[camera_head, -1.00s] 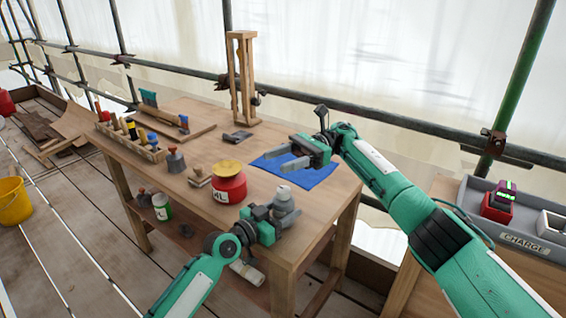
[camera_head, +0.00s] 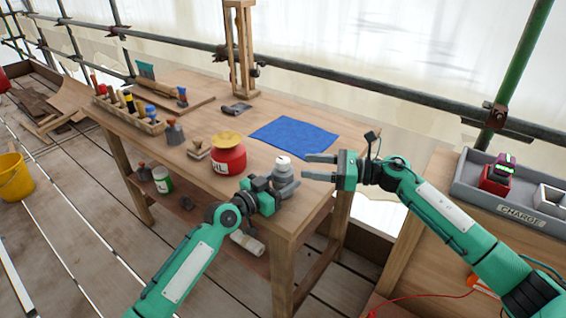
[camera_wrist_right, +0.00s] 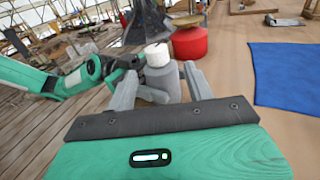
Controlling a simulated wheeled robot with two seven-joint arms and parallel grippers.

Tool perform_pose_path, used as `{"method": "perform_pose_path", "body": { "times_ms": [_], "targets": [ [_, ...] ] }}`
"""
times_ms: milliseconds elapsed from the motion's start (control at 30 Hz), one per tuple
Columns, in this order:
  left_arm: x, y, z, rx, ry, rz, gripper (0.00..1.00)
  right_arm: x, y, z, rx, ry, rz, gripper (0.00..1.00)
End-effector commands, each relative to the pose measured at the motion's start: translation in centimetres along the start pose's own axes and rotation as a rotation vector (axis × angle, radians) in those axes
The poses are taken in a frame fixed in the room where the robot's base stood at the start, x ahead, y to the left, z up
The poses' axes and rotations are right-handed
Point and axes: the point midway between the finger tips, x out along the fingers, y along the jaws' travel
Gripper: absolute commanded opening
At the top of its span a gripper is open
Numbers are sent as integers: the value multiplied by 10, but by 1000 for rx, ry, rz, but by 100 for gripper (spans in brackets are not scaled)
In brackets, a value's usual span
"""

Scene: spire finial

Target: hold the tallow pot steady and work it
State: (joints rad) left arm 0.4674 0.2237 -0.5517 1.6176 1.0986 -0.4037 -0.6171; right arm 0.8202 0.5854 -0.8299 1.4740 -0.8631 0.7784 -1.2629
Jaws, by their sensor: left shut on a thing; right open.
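The tallow pot (camera_head: 285,176), a small grey vessel with a white top, stands at the front right of the workbench. My left gripper (camera_head: 272,192) is shut on its lower body from the left. My right gripper (camera_head: 306,168) is open and empty just right of the pot, its fingers pointing left at it. In the right wrist view the pot (camera_wrist_right: 163,77) shows beyond and between my open fingertips, its white top uncovered. I cannot tell whether a fingertip touches it.
A red pot with a yellow lid (camera_head: 229,158) stands close behind left on the workbench (camera_head: 190,180). A blue cloth (camera_head: 294,137) lies flat behind. A tool rack (camera_head: 128,113) and a wooden frame (camera_head: 240,50) stand farther back. A charging tray (camera_head: 518,215) is at the right.

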Motion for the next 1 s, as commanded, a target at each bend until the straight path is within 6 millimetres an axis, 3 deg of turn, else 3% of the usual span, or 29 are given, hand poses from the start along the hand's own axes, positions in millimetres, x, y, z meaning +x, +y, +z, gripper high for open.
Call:
{"method": "perform_pose_path", "body": {
  "times_ms": [200, 467, 667, 1000],
  "targets": [
    [0, 0, 0, 0, 0, 0, 25, -26, 20, -4, -11, -26, -151, 53],
    [0, 0, 0, 0, 0, 0, 25, -34, 29, -2, -17, -47, -217, 53],
    [0, 0, 0, 0, 1, 0, 25, -9, 24, 1, -20, -49, -217, 53],
    [0, 0, 0, 0, 1, 0, 25, 56, 10, 3, -18, -48, -217, 53]
  ]
}}
